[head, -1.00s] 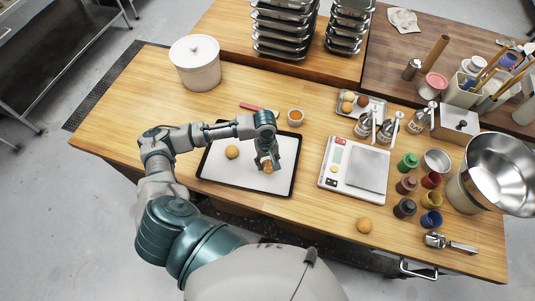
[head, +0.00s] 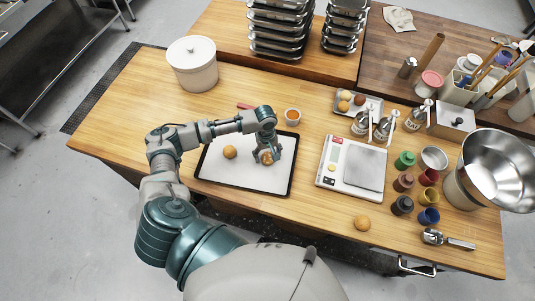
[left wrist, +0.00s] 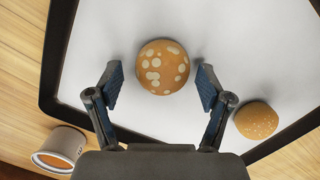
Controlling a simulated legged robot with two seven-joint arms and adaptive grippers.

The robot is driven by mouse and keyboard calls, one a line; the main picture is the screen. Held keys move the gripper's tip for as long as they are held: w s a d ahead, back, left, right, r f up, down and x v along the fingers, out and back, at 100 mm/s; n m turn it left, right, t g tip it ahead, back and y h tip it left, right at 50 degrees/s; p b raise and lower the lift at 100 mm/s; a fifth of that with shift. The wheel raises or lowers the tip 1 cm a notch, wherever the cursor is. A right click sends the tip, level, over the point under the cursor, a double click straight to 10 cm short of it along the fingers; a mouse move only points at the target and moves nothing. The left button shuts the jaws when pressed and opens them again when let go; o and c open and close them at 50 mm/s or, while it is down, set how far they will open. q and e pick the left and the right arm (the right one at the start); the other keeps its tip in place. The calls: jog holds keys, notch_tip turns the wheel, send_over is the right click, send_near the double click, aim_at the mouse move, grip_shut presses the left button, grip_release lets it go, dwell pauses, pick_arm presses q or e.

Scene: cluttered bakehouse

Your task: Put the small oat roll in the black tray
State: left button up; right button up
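The black tray (head: 291,178), with a pale liner, lies on the bench. A round golden roll with large pale oat flakes sits between my left fingers in the left wrist view (left wrist: 163,67); it appears over the liner, and whether it touches it is hard to tell. My left gripper (head: 266,156) is open above the tray, with a gap on each side of this roll. A second roll (head: 230,152), finely speckled in the left wrist view (left wrist: 256,120), lies on the tray. My right gripper is out of view.
A small orange-filled cup (head: 292,116) stands behind the tray. A scale (head: 333,158) is to its right, with bottles and colored cups beyond. Another roll (head: 362,223) lies near the front edge. A lidded white pot (head: 192,64) stands at back left.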

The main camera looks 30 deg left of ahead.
pick_arm(q)
jog(key=shift+r, duration=0.15)
notch_tip(320, 180, up, 12)
jog(key=w+a, duration=0.1)
dwell(0.4)
jog(key=shift+a+f, duration=0.15)
jog(key=shift+f, duration=0.05)
